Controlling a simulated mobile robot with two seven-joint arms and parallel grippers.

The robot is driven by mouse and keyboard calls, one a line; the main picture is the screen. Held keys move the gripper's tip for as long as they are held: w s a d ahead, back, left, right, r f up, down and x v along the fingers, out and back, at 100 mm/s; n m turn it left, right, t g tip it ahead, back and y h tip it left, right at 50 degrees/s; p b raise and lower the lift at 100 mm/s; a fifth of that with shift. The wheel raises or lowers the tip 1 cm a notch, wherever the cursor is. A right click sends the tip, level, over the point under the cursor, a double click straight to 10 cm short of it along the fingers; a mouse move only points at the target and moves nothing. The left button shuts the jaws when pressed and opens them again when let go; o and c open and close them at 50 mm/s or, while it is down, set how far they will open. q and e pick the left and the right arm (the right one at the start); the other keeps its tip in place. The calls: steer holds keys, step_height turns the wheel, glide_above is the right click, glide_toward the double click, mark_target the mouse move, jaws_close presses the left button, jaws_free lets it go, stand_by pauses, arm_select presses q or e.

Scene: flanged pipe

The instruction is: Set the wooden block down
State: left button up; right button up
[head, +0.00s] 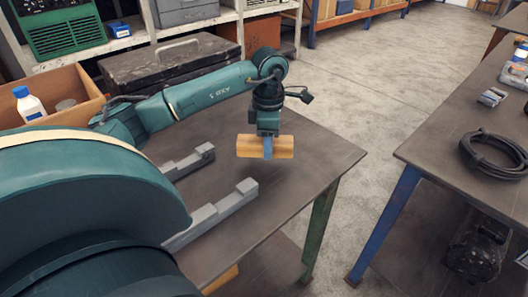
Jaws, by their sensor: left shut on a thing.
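The wooden block (284,147) is a light orange-brown bar at the middle of the head view. My left gripper (267,148) is shut around the middle of the block, with a blue finger across its near face. The block is level and lies crosswise over the right part of the dark table (310,160). Whether its underside touches the table or is a little above it, I cannot tell. My right gripper is not in view.
Two grey stepped rails (215,214) lie on the table left of the block. A cardboard box (85,90) with a white bottle (28,104) and a black case (165,62) stand at the back left. A second table (440,150) holds a coiled black cable (495,155). Table around the block is clear.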

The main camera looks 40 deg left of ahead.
arm_select(q)
steer(key=shift+f, duration=2.05)
steer(key=shift+f, duration=0.1)
steer(key=o, duration=1)
steer(key=shift+o, duration=0.2)
steer(key=shift+r, duration=0.3)
step_height(320, 180, up, 12)
steer(key=shift+f, duration=0.2)
